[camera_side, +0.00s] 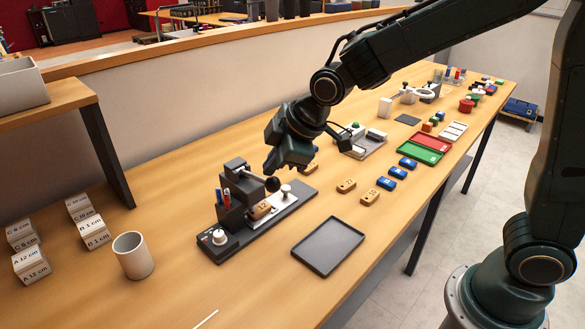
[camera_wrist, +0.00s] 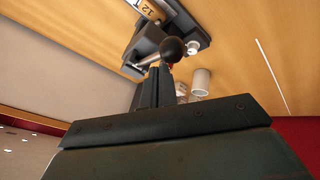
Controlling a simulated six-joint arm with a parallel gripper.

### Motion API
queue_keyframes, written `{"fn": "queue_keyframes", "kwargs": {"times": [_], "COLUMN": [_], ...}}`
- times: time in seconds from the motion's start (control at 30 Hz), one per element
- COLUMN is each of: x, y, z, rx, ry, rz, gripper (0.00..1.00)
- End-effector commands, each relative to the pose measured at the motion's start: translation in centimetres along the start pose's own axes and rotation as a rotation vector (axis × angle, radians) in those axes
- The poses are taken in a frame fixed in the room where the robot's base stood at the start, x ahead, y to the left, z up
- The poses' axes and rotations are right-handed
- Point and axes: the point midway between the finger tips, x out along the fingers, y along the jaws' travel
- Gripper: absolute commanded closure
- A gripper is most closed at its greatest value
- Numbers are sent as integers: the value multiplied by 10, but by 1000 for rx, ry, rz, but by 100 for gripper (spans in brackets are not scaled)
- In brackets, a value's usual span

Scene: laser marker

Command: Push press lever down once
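The marking press (camera_side: 236,190) is a dark machine on a long dark base on the table. Its lever is a pale rod ending in a black ball knob (camera_side: 272,184), sticking out from the press head. The knob also shows in the wrist view (camera_wrist: 172,49), just beyond my fingertips. My gripper (camera_side: 277,168) is above and close beside the knob, pointing down. Its fingers (camera_wrist: 160,75) look closed together with nothing between them. I cannot tell whether they touch the knob. A wooden tag marked 12 (camera_side: 262,209) sits in the press below the lever.
A grey tray (camera_side: 328,246) lies in front of the press. A white cup (camera_side: 132,256) and white labelled blocks (camera_side: 30,264) stand at the left. Wooden tags (camera_side: 346,186) and blue blocks (camera_side: 386,184) lie to the right. A wall runs behind.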

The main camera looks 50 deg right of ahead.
Motion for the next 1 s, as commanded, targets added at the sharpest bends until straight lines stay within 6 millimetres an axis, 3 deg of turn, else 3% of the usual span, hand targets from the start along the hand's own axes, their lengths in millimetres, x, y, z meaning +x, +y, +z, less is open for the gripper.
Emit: {"fn": "queue_keyframes", "kwargs": {"times": [1.0], "x": [6], "y": [-5], "z": [5], "rx": [0], "ry": [-2], "rz": [-1], "gripper": [100]}}
